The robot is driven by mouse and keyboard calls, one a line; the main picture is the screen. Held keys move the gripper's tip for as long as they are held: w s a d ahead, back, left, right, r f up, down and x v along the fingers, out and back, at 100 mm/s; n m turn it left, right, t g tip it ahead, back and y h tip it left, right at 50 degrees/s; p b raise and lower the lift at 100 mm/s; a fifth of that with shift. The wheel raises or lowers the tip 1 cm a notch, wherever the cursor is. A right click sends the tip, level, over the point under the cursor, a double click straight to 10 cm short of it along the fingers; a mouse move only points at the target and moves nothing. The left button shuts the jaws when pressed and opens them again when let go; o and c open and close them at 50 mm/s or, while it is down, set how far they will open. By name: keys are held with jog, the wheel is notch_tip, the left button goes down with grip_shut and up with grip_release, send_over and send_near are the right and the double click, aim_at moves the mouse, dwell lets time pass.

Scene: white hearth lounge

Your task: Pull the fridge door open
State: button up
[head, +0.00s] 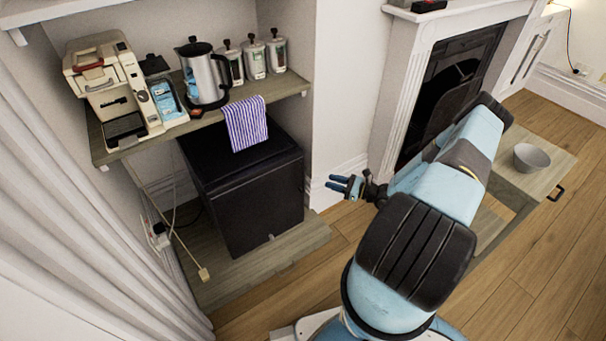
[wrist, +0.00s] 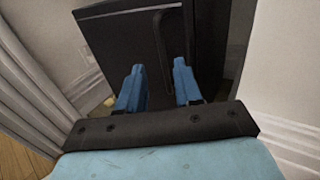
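The fridge (head: 262,205) is a small black box standing low in the alcove under a wooden shelf. Its door looks closed. In the wrist view the dark door (wrist: 110,40) fills the upper middle, with a long thin looped handle (wrist: 158,45) running down it. My gripper (head: 338,184) is in front of the fridge, to its right in the head view, with clear space between. In the wrist view my gripper (wrist: 158,68) has its two blue fingers apart, one on each side of the handle's line, with nothing held. I cannot make out the handle in the head view.
The shelf (head: 150,148) above the fridge holds a coffee machine (head: 110,85), a kettle (head: 204,75), several canisters and a hanging striped towel (head: 245,122). A pale curtain (head: 70,200) is at left. A low table (head: 550,165) with a bowl (head: 530,157) stands right.

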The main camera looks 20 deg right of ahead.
jog(key=x, duration=1.3)
jog(key=shift+c, duration=0.2)
grip_shut()
